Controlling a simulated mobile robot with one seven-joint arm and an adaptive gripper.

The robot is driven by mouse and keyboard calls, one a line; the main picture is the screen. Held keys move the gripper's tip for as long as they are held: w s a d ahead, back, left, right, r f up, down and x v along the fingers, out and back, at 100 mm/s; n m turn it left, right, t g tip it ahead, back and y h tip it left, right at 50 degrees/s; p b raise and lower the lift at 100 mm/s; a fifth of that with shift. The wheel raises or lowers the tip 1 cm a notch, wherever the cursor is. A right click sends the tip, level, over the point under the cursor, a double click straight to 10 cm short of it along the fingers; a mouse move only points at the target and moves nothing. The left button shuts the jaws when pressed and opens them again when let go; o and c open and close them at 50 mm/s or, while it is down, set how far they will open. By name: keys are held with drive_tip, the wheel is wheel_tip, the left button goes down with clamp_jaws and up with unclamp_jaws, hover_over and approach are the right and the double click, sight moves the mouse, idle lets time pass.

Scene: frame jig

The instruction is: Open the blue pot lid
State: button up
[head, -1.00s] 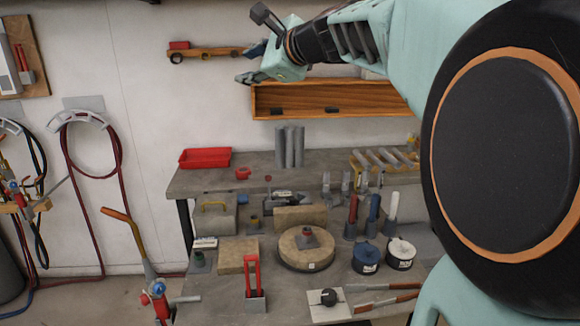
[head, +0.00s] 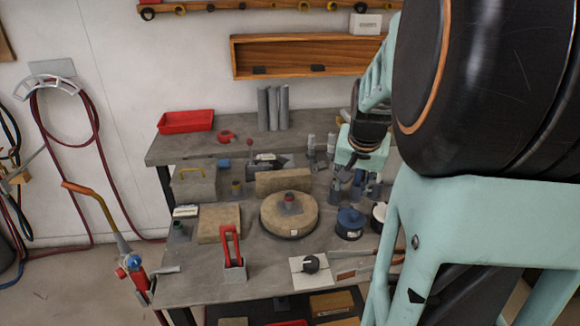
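The blue pot (head: 349,224) stands on the workbench, right of the round tan disc, with its lid on top. A white pot (head: 379,216) stands just to its right, partly hidden by my arm. My gripper (head: 355,192) points down, just above and behind the blue pot in the picture. Its dark fingers look spread apart, with nothing seen held between them. The tools standing behind it make the fingertips hard to separate. The exact gap between fingers and lid cannot be told.
A round tan disc (head: 275,222) and a tan block (head: 283,181) lie left of the pot. A red-handled clamp (head: 231,251) and a white plate with a black knob (head: 311,268) are nearer the front edge. A red tray (head: 186,122) sits on the back shelf.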

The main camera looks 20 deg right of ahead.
sight(354, 214)
drive_tip(key=shift+n, duration=0.4)
drive_tip(key=x, duration=0.4)
drive_tip(key=s+b+x, duration=0.1)
drive_tip(key=x, duration=0.2)
drive_tip(key=s+d+x, duration=0.1)
drive_tip(key=x, duration=0.3)
drive_tip(key=shift+d+f, duration=0.2)
drive_tip(key=shift+f, duration=0.4)
drive_tip(key=shift+c, duration=0.4)
drive_tip(key=shift+g, duration=0.3)
clamp_jaws()
